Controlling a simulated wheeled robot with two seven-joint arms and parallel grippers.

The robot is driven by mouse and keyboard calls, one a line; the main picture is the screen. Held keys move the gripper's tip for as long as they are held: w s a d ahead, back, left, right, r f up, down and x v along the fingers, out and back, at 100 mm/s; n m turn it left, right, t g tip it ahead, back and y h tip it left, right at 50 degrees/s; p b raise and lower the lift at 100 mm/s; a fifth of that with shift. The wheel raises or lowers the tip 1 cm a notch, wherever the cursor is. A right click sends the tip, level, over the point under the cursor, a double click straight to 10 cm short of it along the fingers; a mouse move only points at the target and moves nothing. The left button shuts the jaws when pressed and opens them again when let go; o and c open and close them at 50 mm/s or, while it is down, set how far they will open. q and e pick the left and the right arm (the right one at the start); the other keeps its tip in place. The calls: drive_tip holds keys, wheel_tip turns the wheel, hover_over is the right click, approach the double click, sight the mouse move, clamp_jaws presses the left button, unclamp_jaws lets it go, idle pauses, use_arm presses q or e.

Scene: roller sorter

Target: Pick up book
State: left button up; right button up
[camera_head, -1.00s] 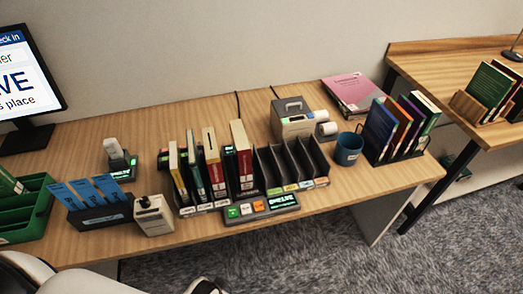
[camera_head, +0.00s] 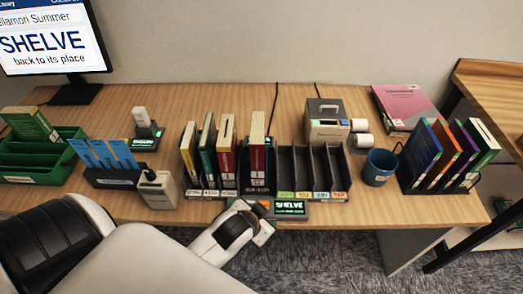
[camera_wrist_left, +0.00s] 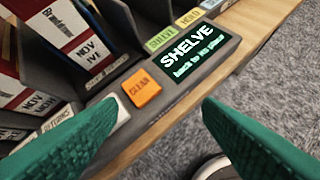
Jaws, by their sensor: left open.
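Several upright books stand in the dark slotted sorter in the head view, among them a red and cream one (camera_head: 256,150) at the right of the row, another red one (camera_head: 227,152) and a dark green one (camera_head: 208,150). A green book (camera_head: 30,124) leans in the green tray at the far left. Which book is meant I cannot tell. My left gripper (camera_head: 262,222) is at the sorter's front edge, by the button panel. In the wrist view its green fingers (camera_wrist_left: 160,108) are apart and empty, with red and white book spines (camera_wrist_left: 62,40) beyond. My right gripper is not in view.
The panel's lit display (camera_wrist_left: 194,52) reads SHELVE, beside an orange button (camera_wrist_left: 142,89). Empty slots (camera_head: 313,170) are right of the books. A blue cup (camera_head: 379,169), a book rack (camera_head: 437,186) and a label printer (camera_head: 327,124) stand further right.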

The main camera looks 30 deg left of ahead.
use_arm(q)
drive_tip(key=w+d+r+m+t+h, duration=0.25)
drive_tip(key=w+r+t, duration=0.25)
drive_tip(key=w+r, duration=0.4)
drive_tip(key=w+d+r+m+t+h, duration=0.2)
drive_tip(key=w+d+r+m+t, duration=0.15)
drive_tip(key=w+r+t, duration=0.55)
drive_tip(key=s+d+r+m+g+h, duration=0.3)
drive_tip(key=d+r+m+g+h, duration=0.8)
drive_tip(key=m+h, duration=0.55)
drive_tip(key=m+g+y, duration=0.5)
drive_tip(key=g+y, duration=0.6)
drive_tip(key=y, duration=0.9)
hover_over(258, 127)
wheel_tip(258, 127, down, 6)
drive_tip(key=shift+w+r+b, duration=0.1)
drive_tip(key=shift+w+b, duration=0.05)
drive_tip(key=shift+b, duration=0.15)
wheel_tip(258, 127, down, 6)
drive_tip(key=shift+a+p, duration=0.1)
drive_tip(key=shift+p, duration=0.65)
wheel_tip(258, 127, down, 5)
drive_tip(key=shift+r+p, duration=0.1)
drive_tip(key=shift+p, duration=0.85)
drive_tip(key=shift+f, duration=0.5)
drive_tip(key=shift+r, duration=0.1)
clamp_jaws()
